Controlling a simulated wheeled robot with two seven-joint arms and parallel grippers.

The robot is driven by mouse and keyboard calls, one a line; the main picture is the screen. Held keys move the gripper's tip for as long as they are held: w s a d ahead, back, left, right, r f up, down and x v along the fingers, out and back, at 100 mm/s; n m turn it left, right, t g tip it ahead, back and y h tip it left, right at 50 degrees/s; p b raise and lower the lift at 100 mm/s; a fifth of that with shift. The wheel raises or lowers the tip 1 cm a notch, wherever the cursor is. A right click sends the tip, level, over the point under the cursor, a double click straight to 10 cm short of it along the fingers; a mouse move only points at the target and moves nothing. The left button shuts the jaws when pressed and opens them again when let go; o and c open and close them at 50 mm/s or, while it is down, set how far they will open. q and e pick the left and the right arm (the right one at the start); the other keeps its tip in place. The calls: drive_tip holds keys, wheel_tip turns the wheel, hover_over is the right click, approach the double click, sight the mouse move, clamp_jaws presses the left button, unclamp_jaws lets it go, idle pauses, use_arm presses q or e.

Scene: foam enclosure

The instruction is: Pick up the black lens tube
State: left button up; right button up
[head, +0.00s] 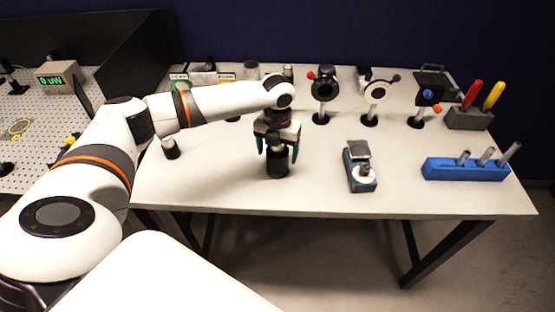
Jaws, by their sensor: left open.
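A black lens tube (277,168) stands upright on the white table (225,185), near its front edge left of the middle. My left gripper (278,148) points down right over the tube. Its green-tipped fingers are open, one on each side of the tube's upper part in this view. I cannot tell whether they touch it. The tube's top is partly hidden by the gripper. My right gripper is not in view.
A small grey-blue device (360,167) stands to the right of the tube. A blue rack (465,168) holds several metal posts at the right. Post-mounted optics (323,84) stand behind. A small black cylinder (171,149) stands at the left.

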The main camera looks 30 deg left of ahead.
use_arm(q)
drive_tip(key=shift+f, duration=0.9)
drive_tip(key=shift+c, duration=0.5)
drive_tip(key=shift+w+r, duration=0.1)
drive_tip(key=c, duration=1.1)
